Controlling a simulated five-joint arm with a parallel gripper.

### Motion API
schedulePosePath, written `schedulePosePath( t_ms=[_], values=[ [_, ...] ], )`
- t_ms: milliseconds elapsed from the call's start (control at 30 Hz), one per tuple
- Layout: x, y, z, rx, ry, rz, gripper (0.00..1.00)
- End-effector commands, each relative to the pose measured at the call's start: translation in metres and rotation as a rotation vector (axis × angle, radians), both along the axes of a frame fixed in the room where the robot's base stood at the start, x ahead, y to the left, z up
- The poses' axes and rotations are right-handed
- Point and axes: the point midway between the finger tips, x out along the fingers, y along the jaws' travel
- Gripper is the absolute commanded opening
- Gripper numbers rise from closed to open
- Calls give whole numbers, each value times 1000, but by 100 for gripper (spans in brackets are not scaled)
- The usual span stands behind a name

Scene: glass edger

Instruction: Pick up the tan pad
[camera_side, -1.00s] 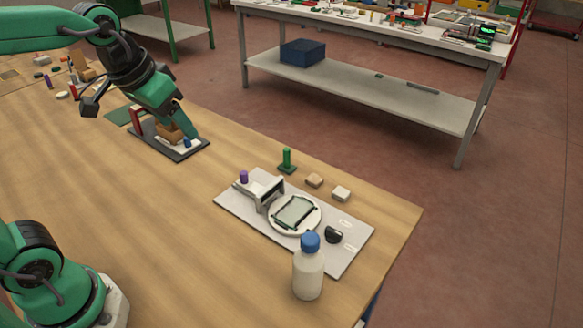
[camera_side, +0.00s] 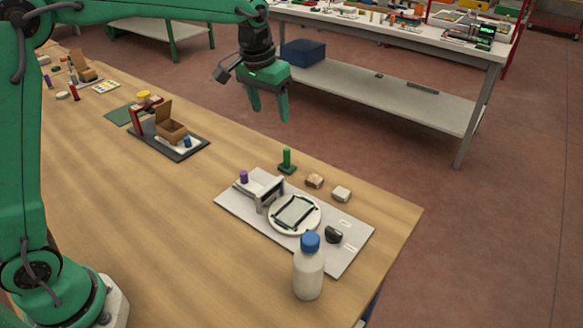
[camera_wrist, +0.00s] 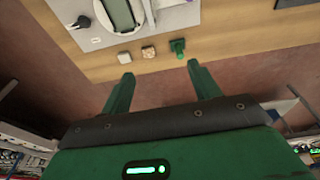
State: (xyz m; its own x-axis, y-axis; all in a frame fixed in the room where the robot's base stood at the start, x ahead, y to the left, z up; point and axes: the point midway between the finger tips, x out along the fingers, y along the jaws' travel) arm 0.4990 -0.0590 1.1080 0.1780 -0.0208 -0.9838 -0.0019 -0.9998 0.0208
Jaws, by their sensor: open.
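The tan pad (camera_side: 315,181) is a small, speckled tan block. It lies on the wooden table near its far right edge, between the green peg and a white pad (camera_side: 341,193). In the wrist view the tan pad (camera_wrist: 148,53) shows just past the fingertips, near the middle. My gripper (camera_side: 270,116) is open and empty. It hangs in the air with its fingers pointing down, well above the tan pad's height and to the left of it in the side view. In the wrist view my gripper (camera_wrist: 160,71) has its two fingers spread apart.
A green peg on a base (camera_side: 287,163) stands close beside the tan pad. A grey plate (camera_side: 236,203) holds a round disc with a framed glass and a purple knob. A white bottle with a blue cap (camera_side: 309,274) stands in front. A cardboard box (camera_side: 171,131) is further left.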

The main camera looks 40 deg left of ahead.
Motion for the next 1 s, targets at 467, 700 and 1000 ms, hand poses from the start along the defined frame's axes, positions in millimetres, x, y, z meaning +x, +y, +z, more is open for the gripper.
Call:
schedulePosePath(
  t_ms=[467, 700, 1000],
  values=[
    [75, -33, -84, 10, 109, -1, 62],
    [99, -48, -131, 17, 156, 0, 62],
    [109, -55, -157, 21, 179, 0, 62]
  ],
)
